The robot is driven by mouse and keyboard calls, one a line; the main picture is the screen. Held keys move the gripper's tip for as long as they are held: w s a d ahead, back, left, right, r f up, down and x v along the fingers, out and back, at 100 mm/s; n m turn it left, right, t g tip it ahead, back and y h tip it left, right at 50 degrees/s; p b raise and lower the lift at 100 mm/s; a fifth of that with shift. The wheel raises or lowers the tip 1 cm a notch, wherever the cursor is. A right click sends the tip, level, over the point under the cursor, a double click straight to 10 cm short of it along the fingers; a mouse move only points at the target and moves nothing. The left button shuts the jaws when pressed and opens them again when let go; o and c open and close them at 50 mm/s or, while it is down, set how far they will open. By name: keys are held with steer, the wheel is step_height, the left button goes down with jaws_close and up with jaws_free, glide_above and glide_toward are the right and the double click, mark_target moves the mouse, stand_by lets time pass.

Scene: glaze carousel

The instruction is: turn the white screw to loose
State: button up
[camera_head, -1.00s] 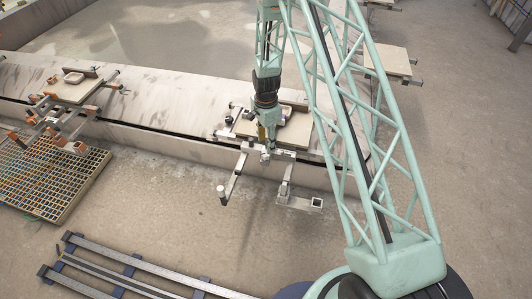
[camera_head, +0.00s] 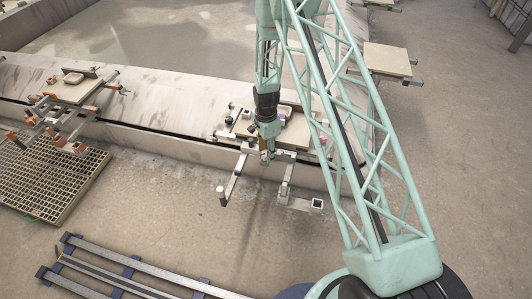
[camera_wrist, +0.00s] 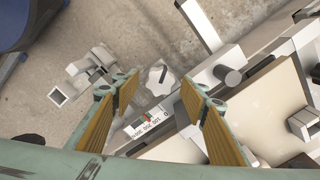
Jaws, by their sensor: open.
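The white screw (camera_wrist: 158,78) is a small star-shaped knob in the wrist view, beside a printed scale label (camera_wrist: 148,124) on the metal fixture (camera_wrist: 205,78). My gripper (camera_wrist: 160,92) is open, with its two yellow-padded fingers on either side of the knob in the picture. I see no contact with the knob, and cannot tell the height between them. In the head view my gripper (camera_head: 267,156) is over the front of the fixture (camera_head: 232,178) at the wall's edge. The screw is too small or hidden to make out there.
The fixture's square tube end (camera_head: 317,204) and upright peg (camera_head: 222,196) stick out near my gripper. A pale board (camera_head: 300,132) lies behind it. Another fixture with orange parts (camera_head: 60,115) and a grating (camera_head: 50,180) stand left.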

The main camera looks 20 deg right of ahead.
steer(key=shift+c, duration=0.5)
steer(key=c, duration=0.7)
steer(key=shift+c, duration=0.2)
